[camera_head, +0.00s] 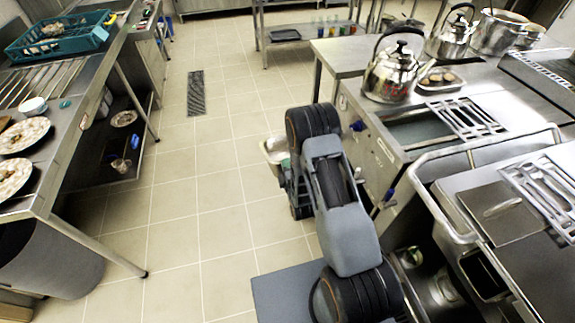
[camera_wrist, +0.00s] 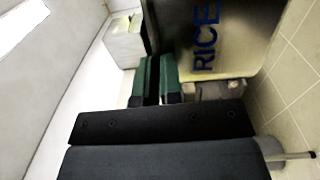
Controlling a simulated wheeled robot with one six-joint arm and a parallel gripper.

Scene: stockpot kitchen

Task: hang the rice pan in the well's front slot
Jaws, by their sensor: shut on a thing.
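The rice pan (camera_wrist: 232,45) is a metal pan with "RICE" in blue letters, close ahead in the wrist view. My gripper (camera_wrist: 159,70) is shut on the pan's edge between its green pads; the exact grip point is partly hidden. In the head view a pale pan (camera_head: 273,150), apparently the same one, shows low beside the counter front, partly behind my arm. What looks like the well (camera_head: 422,131) is a rectangular opening in the counter top, up and right of the pan. Its individual slots cannot be told apart.
A slotted rack (camera_head: 468,118) lies right of the opening. A kettle (camera_head: 393,75) and a small tray (camera_head: 441,80) stand behind it. A metal rail (camera_head: 480,150) borders the nearer unit at right. The tiled floor (camera_head: 222,180) at left is clear.

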